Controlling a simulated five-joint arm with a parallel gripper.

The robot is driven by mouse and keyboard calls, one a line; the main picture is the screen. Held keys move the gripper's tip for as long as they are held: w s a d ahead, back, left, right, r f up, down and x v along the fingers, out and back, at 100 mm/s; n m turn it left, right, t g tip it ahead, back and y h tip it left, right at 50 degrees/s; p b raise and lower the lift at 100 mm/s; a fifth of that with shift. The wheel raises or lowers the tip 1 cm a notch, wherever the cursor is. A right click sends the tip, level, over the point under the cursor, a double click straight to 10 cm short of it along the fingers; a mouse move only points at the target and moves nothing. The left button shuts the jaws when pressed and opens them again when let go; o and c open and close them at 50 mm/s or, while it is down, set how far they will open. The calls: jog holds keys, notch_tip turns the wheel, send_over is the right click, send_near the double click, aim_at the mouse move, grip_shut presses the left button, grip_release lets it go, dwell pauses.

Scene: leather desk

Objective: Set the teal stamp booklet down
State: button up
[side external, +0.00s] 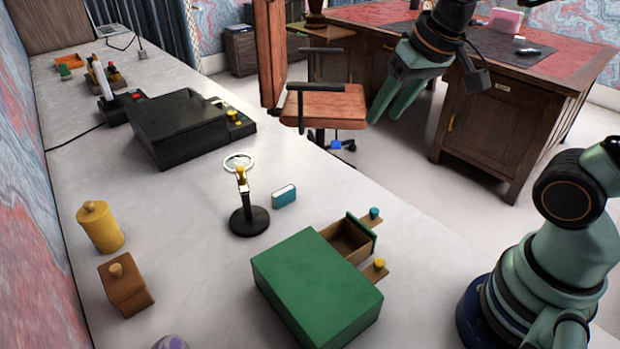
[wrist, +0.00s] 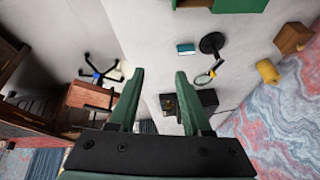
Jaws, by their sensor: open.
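The teal stamp booklet (side external: 284,196) is a small teal block with a pale edge, resting on the light desk just right of a black-based magnifier stand. It also shows in the wrist view (wrist: 186,48), near the top middle. My gripper (side external: 387,112) is raised high at the upper right, well apart from the booklet. In the wrist view the two green fingers (wrist: 157,88) are spread with nothing between them.
A magnifier stand (side external: 249,219) stands close beside the booklet. A green box (side external: 317,289) with an open drawer (side external: 347,241) is in front of it. A black machine (side external: 180,125), a yellow canister (side external: 101,228) and a brown block (side external: 126,287) stand to the left. Desk right of the booklet is bare.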

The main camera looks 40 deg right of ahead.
jog(key=shift+s+d+f+n+t, duration=0.2)
jog(key=shift+s+f+n, duration=0.1)
jog(key=shift+s+n, duration=0.35)
jog(key=shift+s+d+f+n+t, duration=0.15)
jog(key=shift+s+f+n, duration=0.1)
jog(key=shift+s+n, duration=0.4)
